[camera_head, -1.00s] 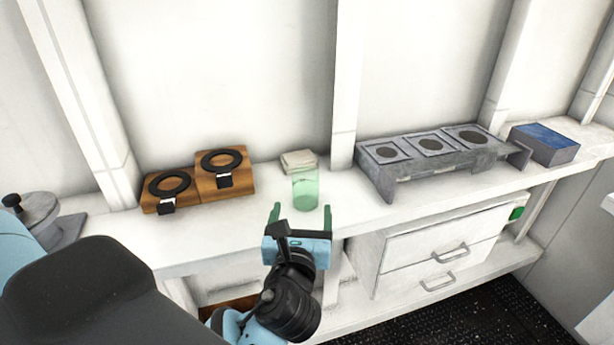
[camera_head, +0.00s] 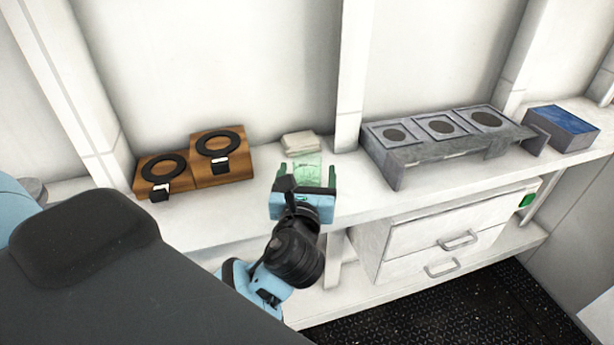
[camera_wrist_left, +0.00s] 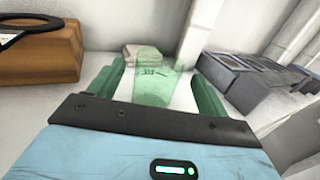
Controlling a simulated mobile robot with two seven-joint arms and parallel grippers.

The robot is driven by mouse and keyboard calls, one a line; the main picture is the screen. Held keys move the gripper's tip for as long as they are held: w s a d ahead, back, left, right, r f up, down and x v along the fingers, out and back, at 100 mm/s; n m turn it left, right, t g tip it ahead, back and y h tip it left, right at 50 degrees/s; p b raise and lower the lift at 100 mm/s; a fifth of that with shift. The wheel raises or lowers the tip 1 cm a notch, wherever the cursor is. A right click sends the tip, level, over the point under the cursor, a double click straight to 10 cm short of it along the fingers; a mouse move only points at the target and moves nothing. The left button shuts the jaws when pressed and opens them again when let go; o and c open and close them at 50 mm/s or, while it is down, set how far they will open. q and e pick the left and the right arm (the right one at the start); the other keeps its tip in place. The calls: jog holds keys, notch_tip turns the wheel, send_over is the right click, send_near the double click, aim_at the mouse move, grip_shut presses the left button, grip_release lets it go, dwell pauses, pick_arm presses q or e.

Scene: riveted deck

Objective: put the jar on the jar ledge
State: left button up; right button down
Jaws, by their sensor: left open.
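The jar (camera_head: 308,166) is a pale green see-through cup standing upright on the white counter, its lower part hidden behind my left gripper. My left gripper (camera_head: 306,180) is open, with its green fingers on either side of the jar. In the left wrist view the jar (camera_wrist_left: 154,76) is between the two fingers, with a gap visible on each side. A grey raised stand (camera_head: 425,152) with three square-framed round recesses is to the right on the counter; no label shows whether it is the jar ledge. My right gripper is not in view.
Wooden blocks (camera_head: 238,172) with black rings stand to the left. A small pale block (camera_head: 299,143) lies just behind the jar. A blue-topped box (camera_head: 562,128) is at the far right. A drawer unit (camera_head: 455,232) sits under the counter. Counter between jar and stand is clear.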

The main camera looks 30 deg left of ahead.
aim_at(308, 155)
pick_arm(q)
jog(key=shift+w+a+r, duration=0.1)
jog(key=shift+w+a, duration=0.1)
jog(key=shift+w, duration=0.05)
jog(key=x, duration=0.4)
jog(key=shift+w+a+r, duration=0.1)
jog(key=shift+w+a, duration=0.05)
jog(key=shift+w, duration=0.05)
jog(key=c, duration=1.2)
jog(key=shift+r, duration=0.15)
